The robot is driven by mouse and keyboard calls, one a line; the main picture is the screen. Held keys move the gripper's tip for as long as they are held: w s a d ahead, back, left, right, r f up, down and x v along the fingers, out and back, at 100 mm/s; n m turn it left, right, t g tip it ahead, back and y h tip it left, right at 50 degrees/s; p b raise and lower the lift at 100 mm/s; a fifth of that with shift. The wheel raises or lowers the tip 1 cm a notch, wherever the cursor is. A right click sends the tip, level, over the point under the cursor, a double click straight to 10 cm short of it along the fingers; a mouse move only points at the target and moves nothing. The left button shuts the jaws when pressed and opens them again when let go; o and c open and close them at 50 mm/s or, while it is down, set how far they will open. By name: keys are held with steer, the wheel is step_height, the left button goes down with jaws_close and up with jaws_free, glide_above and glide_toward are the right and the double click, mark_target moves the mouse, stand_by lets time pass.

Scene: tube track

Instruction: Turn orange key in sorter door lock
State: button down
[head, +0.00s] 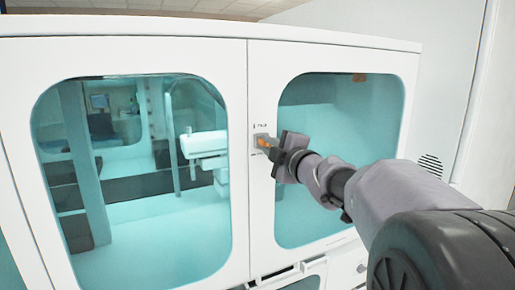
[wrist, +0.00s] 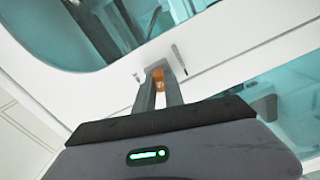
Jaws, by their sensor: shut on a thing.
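The sorter is a white cabinet with two teal-tinted window doors, a left door (head: 237,110) and a right door (head: 262,85). A small grey lock plate (head: 258,137) sits on the frame of the right door near the seam. The orange key (head: 263,143) shows at the lock, and in the wrist view the orange key (wrist: 158,77) lies between my fingers. My gripper (head: 268,148) is shut on the key, right at the lock; its fingers also show in the wrist view (wrist: 159,88). My fingers hide much of the key and lock, so I cannot tell the key's exact turn.
Inside the left window is a white machine part (head: 204,145). Lower panels (head: 300,275) are under the doors. A white wall (head: 450,80) with a round vent stands at the right. My arm crosses in front of the right door.

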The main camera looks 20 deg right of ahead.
steer(key=shift+n, duration=0.5)
steer(key=shift+b, duration=0.3)
steer(key=shift+f+n+b, duration=0.15)
steer(key=shift+n+b, duration=0.4)
steer(key=shift+n, duration=0.05)
steer(key=c, duration=1.3)
jaws_free()
steer(key=shift+c, duration=0.2)
